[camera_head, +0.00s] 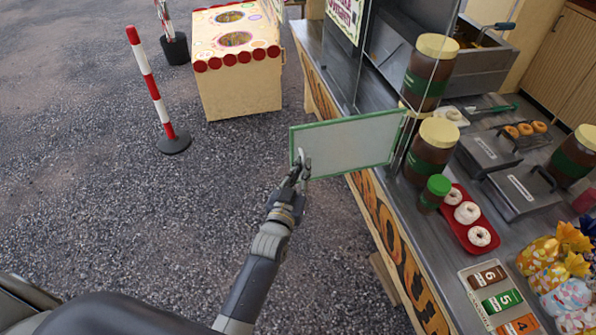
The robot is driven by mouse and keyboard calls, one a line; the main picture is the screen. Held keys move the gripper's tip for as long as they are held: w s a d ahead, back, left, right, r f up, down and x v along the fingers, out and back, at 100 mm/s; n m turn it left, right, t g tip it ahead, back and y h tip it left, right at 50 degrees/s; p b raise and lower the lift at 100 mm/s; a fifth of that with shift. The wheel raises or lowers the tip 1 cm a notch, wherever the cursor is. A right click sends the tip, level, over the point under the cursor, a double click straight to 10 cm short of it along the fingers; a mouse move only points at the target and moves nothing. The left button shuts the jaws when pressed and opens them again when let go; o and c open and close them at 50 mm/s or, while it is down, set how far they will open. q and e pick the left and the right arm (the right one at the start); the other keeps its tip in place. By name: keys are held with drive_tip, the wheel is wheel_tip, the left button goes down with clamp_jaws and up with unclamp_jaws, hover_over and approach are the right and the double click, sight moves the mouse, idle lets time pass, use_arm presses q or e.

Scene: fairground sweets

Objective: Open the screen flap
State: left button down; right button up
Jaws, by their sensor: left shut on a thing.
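The screen flap (352,142) is a pale panel with a green frame. It stands out from the counter over the asphalt, its right edge by the clear screen and post at the counter. A small light handle (302,157) sits near its free left edge. My left gripper (299,174) is at this edge, shut on the handle; the fingers partly hide it. My right gripper is not in view.
A striped post (150,90) and a yellow bin box (240,92) stand beyond. Asphalt left of the flap is clear.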

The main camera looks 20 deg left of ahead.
use_arm(q)
drive_tip(key=shift+w+d+r, duration=0.15)
drive_tip(key=shift+d+r, duration=0.15)
drive_tip(key=shift+d, duration=0.2)
drive_tip(key=c, duration=1.8)
unclamp_jaws()
drive_tip(key=shift+d, duration=0.15)
drive_tip(key=shift+o, duration=0.6)
drive_tip(key=shift+w+d+f, duration=0.15)
drive_tip(key=shift+w+d, duration=0.05)
drive_tip(key=shift+d, duration=0.15)
drive_tip(key=s, duration=1.2)
drive_tip(key=shift+s+a, duration=0.15)
drive_tip(key=shift+a, duration=0.25)
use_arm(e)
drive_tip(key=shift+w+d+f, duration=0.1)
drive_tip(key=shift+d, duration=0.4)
use_arm(q)
drive_tip(key=shift+f, duration=0.15)
